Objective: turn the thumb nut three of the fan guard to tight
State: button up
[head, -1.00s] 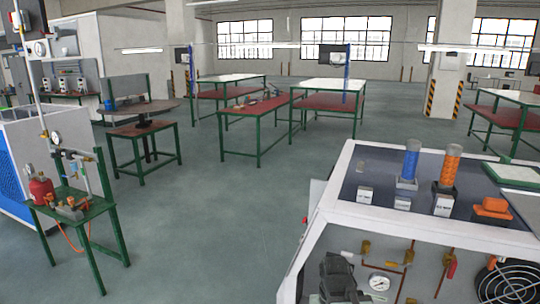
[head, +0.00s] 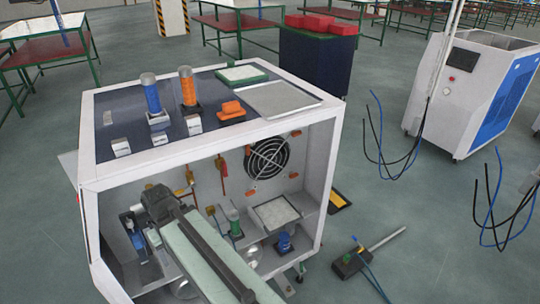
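The fan guard (head: 268,158) is a black round grille on the back panel inside the open white generator cabinet (head: 210,160). Small orange thumb nuts show around it, at its upper right (head: 296,133), lower right (head: 293,175) and lower left (head: 250,190). I cannot tell which is number three, nor how tight any nut is. My gripper (head: 158,203) is a dark shape at the end of my pale arm, left of and lower than the fan guard in the picture and apart from it. Its fingertips cannot be made out.
Brass valves (head: 190,176) and a red-handled valve (head: 222,166) lie between my gripper and the fan guard. A white square tray-like part (head: 275,213) sits below the guard. Blue and orange cylinders (head: 187,88) stand on the cabinet top. The floor to the right has cables (head: 375,150).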

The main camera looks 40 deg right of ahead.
aim_at(291, 174)
jog(key=z, duration=1.2)
jog(key=k, duration=1)
jog(key=z, duration=0.25)
jog(key=i, duration=0.9)
